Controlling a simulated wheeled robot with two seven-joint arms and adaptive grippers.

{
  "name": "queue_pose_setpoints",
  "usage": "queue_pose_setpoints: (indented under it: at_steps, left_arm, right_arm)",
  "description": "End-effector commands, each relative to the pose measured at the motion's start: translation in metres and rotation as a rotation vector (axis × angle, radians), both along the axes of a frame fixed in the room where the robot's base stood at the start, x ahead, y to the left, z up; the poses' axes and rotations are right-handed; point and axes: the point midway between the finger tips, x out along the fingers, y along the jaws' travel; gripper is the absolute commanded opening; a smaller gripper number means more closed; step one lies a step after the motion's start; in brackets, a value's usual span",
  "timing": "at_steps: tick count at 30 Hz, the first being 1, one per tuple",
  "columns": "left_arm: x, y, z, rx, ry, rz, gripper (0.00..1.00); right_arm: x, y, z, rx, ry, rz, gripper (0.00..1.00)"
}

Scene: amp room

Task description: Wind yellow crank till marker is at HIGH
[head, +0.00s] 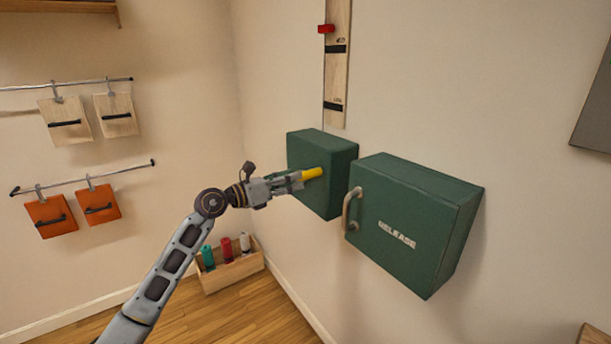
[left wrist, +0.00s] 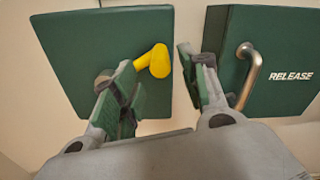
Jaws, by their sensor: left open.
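The yellow crank (head: 312,174) sticks out from the front of the left green box (head: 307,150). In the left wrist view the yellow crank handle (left wrist: 158,62) lies between and just beyond my left gripper's spread fingers (left wrist: 145,70), nearer the right fingertip. My left gripper (head: 290,182) is open in front of the box; I cannot tell whether a finger touches the crank. A red marker (head: 326,29) sits at the left edge of an upright wooden board (head: 337,75), above its upper black band. The board's lettering is too small to read. My right gripper is out of view.
A second green box (head: 405,215), lettered RELEASE, stands close to the right, with a metal handle (head: 352,208). A wooden crate (head: 232,272) of coloured cylinders is on the floor below. Wooden and orange panels hang from rails on the left wall.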

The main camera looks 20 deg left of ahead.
Motion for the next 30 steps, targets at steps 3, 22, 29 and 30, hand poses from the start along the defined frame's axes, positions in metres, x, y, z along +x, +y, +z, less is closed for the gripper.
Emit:
queue_pose_setpoints:
  at_steps: [3,22,29,30]
  left_arm:
    - [0.010,-0.007,0.001,-0.003,0.000,0.000,0.44]
    - [0.045,-0.036,0.000,0.001,0.001,0.000,0.44]
    - [0.045,-0.036,0.000,0.001,0.001,0.000,0.44]
    - [0.045,-0.036,0.000,0.001,0.001,0.000,0.43]
  right_arm:
    - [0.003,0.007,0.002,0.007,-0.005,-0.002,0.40]
    - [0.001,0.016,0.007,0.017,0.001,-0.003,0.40]
    - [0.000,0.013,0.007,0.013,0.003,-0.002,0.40]
    - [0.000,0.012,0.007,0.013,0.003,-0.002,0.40]
